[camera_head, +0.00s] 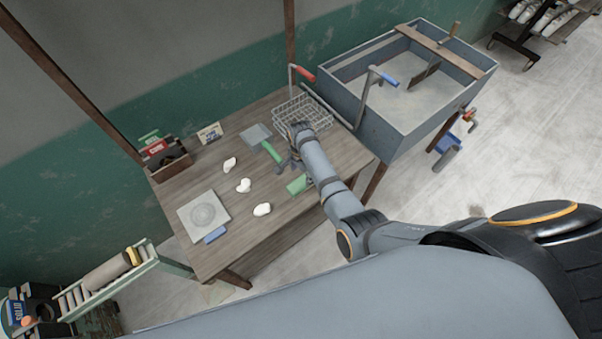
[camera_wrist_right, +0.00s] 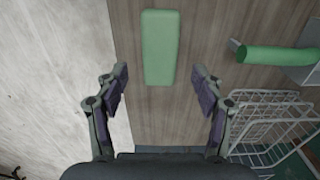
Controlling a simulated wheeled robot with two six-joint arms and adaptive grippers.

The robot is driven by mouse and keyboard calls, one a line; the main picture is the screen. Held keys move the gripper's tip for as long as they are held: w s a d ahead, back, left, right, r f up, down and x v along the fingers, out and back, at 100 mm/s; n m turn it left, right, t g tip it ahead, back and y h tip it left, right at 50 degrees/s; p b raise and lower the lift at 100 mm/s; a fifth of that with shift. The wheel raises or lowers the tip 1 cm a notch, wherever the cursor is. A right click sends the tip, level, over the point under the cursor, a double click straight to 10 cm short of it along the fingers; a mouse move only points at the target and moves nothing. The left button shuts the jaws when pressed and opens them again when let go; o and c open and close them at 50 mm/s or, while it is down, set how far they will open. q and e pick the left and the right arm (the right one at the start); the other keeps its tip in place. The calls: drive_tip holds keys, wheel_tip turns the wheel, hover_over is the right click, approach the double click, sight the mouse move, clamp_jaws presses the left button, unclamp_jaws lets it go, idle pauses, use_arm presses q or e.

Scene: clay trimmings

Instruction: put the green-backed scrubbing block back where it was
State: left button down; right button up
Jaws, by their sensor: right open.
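The green-backed scrubbing block (camera_head: 297,185) lies on the wooden table (camera_head: 250,232) near its front edge, just beside my right gripper. In the right wrist view the block (camera_wrist_right: 160,47) lies with its green face up, ahead of the fingertips and roughly in line with the gap between them. My right gripper (camera_wrist_right: 161,80) is open, with nothing between its fingers. In the head view the right gripper (camera_head: 289,164) is over the table, partly hidden by its own arm. My left gripper is not in view.
A green-handled tool (camera_head: 272,152) and a wire basket (camera_head: 291,112) lie close to the gripper. White clay lumps (camera_head: 243,185), a square board (camera_head: 190,218) and a blue block (camera_head: 215,235) are further left. A grey trough (camera_head: 398,132) stands right of the table.

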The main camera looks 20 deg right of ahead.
sight(301, 182)
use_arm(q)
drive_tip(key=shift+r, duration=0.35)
use_arm(e)
wheel_tip(301, 182, up, 5)
drive_tip(key=shift+f, duration=0.2)
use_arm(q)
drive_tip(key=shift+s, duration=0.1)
